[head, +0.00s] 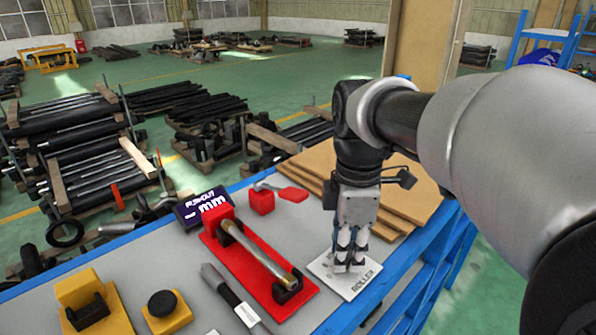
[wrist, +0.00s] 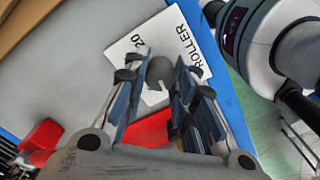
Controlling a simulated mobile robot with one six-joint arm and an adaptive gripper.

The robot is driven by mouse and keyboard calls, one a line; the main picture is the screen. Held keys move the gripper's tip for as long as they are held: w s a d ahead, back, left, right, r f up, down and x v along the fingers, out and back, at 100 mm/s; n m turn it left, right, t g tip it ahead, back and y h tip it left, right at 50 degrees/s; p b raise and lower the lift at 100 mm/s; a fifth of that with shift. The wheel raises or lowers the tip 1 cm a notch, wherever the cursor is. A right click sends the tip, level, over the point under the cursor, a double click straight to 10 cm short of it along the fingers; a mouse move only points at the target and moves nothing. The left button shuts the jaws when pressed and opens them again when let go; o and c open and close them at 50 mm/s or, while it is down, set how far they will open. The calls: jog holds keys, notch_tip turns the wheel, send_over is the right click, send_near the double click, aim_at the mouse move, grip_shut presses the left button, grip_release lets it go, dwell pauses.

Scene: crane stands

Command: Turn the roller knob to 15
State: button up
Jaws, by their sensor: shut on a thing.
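The roller knob (wrist: 160,72) is a grey round knob on a white plate marked ROLLER (wrist: 138,44). The number 20 shows at the plate's upper left in the wrist view; the other scale marks and the knob's setting are hidden or unreadable. My gripper (wrist: 164,68) is shut on the knob, with a finger on each side of it. In the head view, my gripper (head: 349,262) points down onto the same white plate (head: 322,269), and its fingers hide the knob.
Left of the plate, a red stand (head: 247,270) carries a metal shaft (head: 258,249). A small red block (head: 261,201), a dark-handled tool (head: 221,285) and yellow blocks (head: 165,313) share the grey bench. Wooden boards (head: 318,172) lie behind my gripper. The bench's blue edge (head: 398,262) runs close on the right.

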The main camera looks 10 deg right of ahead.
jog(key=c, duration=0.3)
jog(key=shift+m, duration=0.4)
jog(key=m+p, duration=0.2)
jog(key=m, duration=0.2)
jog(key=shift+r, duration=0.1)
jog(key=m+p, duration=0.2)
jog(key=m, duration=0.5)
jog(key=m+p, duration=0.1)
jog(key=m, duration=0.5)
jog(key=shift+m+p, duration=0.3)
jog(key=m+p, duration=0.1)
jog(key=m, duration=0.4)
jog(key=shift+m, duration=0.3)
